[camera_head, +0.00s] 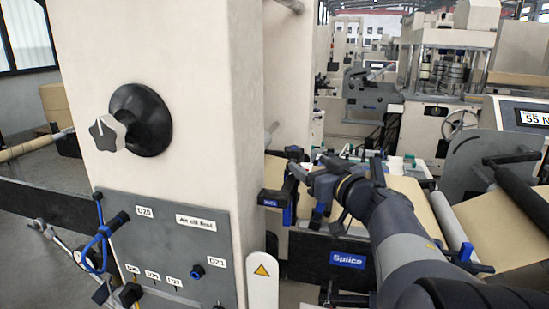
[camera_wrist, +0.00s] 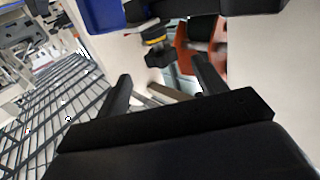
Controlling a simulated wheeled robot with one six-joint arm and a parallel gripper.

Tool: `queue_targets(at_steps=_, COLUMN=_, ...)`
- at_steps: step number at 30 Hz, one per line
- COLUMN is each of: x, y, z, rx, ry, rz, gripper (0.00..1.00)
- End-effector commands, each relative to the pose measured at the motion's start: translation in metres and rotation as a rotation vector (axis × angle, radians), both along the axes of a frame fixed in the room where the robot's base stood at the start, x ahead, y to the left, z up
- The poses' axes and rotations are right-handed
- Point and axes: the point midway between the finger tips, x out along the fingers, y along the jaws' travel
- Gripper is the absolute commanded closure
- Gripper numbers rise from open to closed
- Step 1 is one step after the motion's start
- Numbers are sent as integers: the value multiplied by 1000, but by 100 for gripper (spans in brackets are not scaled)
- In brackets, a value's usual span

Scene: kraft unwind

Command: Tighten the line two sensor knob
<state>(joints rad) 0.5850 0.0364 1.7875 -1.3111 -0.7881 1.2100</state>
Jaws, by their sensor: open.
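A grey star-shaped knob (camera_head: 107,133) sits on a round black base (camera_head: 148,118) on the cream column at the left of the head view. I cannot tell whether it is the line two sensor knob. My gripper (camera_head: 298,168) is right of the column, well away from that knob, in front of a dark bracket. In the wrist view my gripper (camera_wrist: 163,70) has its two black fingers apart with nothing held between them. A small dark knob-like part with a yellow ring (camera_wrist: 157,42) shows just beyond the fingers, apparently apart from them.
A black bar marked Splice (camera_head: 347,260) runs below my arm. Brown paper web (camera_head: 407,195) and a roller (camera_head: 452,225) lie at right. A blue part (camera_wrist: 105,14) shows in the wrist view.

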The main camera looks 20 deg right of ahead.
Motion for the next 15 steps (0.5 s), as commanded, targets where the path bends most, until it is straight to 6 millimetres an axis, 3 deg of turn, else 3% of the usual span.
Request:
queue_targets(at_steps=6, x=39, y=7, z=-1, rx=1, ry=0, rz=2, gripper=33)
queue_targets(at_steps=15, x=59, y=10, z=0, rx=1, ry=0, rz=-1, gripper=33)
